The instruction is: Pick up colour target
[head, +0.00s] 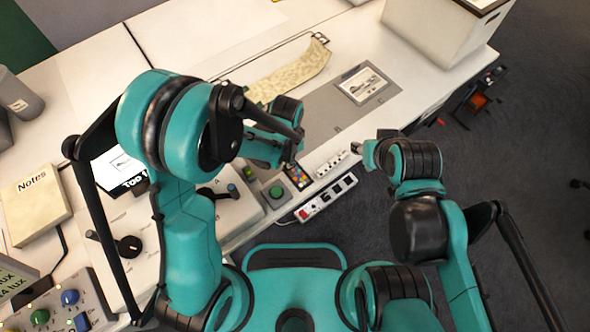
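The colour target (298,176) is a small dark card with bright coloured patches. It is near the front edge of the pale worktop, right of a green button. My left gripper (294,160) is just above the card's far end in the head view and partly covers it. Its fingertips are small and dark here, so I cannot tell whether they touch the card or how far apart they are. My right gripper (362,149) is out to the right, beyond the worktop's front edge, apart from the card. Its fingers are too small to read.
A grey mat (335,112) holds a framed picture (361,84). A curled tan strip (295,75) lies behind. A white power strip (326,199) is by the front edge. A large box (435,30) stands at the back right. A Notes box (35,203) and control panels are left.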

